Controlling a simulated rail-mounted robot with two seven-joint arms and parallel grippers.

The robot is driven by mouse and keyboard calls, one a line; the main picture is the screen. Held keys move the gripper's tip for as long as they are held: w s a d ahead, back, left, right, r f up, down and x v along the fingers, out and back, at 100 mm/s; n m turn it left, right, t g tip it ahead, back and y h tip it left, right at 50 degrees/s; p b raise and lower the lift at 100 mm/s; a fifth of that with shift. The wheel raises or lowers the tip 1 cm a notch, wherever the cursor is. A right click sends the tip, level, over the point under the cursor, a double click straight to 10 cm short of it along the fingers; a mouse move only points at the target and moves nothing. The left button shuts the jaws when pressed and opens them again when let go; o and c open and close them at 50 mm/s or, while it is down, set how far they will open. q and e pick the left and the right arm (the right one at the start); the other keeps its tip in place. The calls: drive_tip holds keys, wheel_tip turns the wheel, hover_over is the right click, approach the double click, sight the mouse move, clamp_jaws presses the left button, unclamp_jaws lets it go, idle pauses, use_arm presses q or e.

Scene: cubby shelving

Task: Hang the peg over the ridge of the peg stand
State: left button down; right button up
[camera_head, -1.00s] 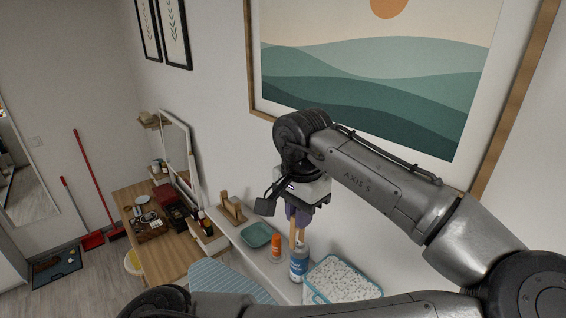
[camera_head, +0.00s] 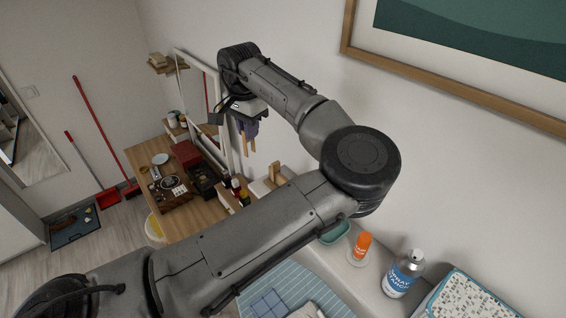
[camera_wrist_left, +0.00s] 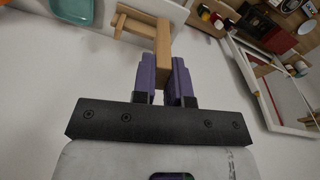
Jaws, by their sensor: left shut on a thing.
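My left gripper (camera_head: 247,130) has purple fingers and is shut on the light wooden peg (camera_head: 252,145), whose two prongs hang below the fingers. In the left wrist view the peg (camera_wrist_left: 163,48) is clamped between the fingertips (camera_wrist_left: 164,75). The wooden peg stand (camera_head: 274,172) is on the white ledge, partly hidden behind my left arm. It also shows in the left wrist view (camera_wrist_left: 133,24), beyond the peg. Peg and stand overlap in that view, and I cannot tell the gap there. In the head view the peg is above and left of the stand. My right gripper is out of view.
On the white ledge (camera_head: 340,268) stand a teal dish (camera_head: 335,232), an orange-capped item (camera_head: 361,245), a spray bottle (camera_head: 404,275) and a speckled box (camera_head: 468,300). A framed mirror (camera_head: 205,95) and a cluttered wooden desk (camera_head: 185,215) are at the left.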

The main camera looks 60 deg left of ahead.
use_arm(q)
drive_tip(key=w+f+m+b, duration=0.2)
drive_tip(key=w+f+b, duration=0.2)
drive_tip(key=w+f, duration=0.8)
drive_tip(key=shift+a+f, duration=0.45)
drive_tip(key=shift+s+f+p, duration=0.1)
drive_tip(key=shift+f+p, duration=0.2)
drive_tip(key=shift+f, duration=3.3)
